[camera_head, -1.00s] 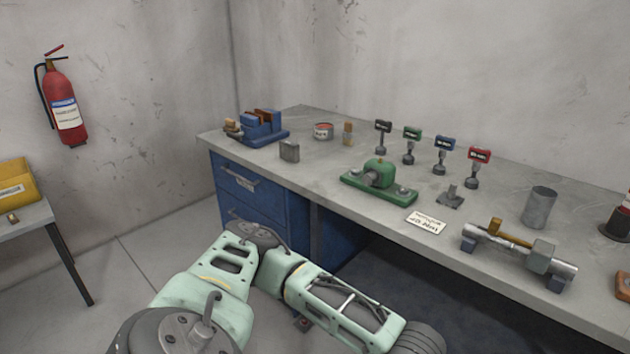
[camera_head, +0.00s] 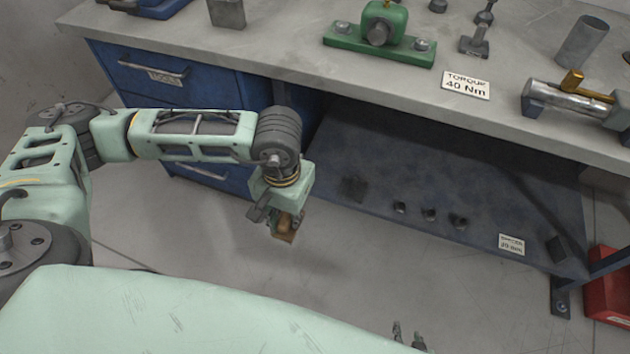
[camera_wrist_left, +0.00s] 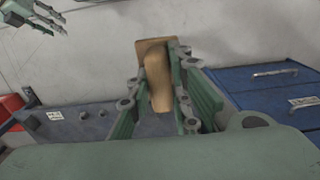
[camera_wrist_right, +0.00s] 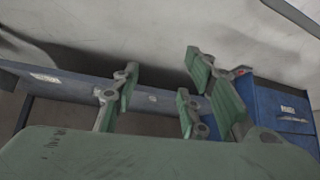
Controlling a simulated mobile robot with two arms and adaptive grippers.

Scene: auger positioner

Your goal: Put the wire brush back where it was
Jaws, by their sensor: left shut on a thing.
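My left gripper (camera_head: 283,222) is in front of the workbench, below the height of its top, over the floor. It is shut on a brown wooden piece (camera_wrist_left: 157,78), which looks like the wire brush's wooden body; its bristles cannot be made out. The piece also shows at the fingertips in the head view (camera_head: 286,236). My right gripper (camera_head: 410,338) shows only as fingertips at the bottom edge of the head view. In the right wrist view its fingers (camera_wrist_right: 165,100) stand apart with nothing between them.
The bench's lower shelf (camera_head: 480,185) holds a dark patch (camera_head: 352,188), several small dark pieces and a label card (camera_head: 511,244). Blue drawers (camera_head: 185,80) stand left. The bench top carries a green fixture (camera_head: 380,35), a torque card (camera_head: 466,85) and a metal cylinder (camera_head: 582,42). A red box (camera_head: 608,290) is right.

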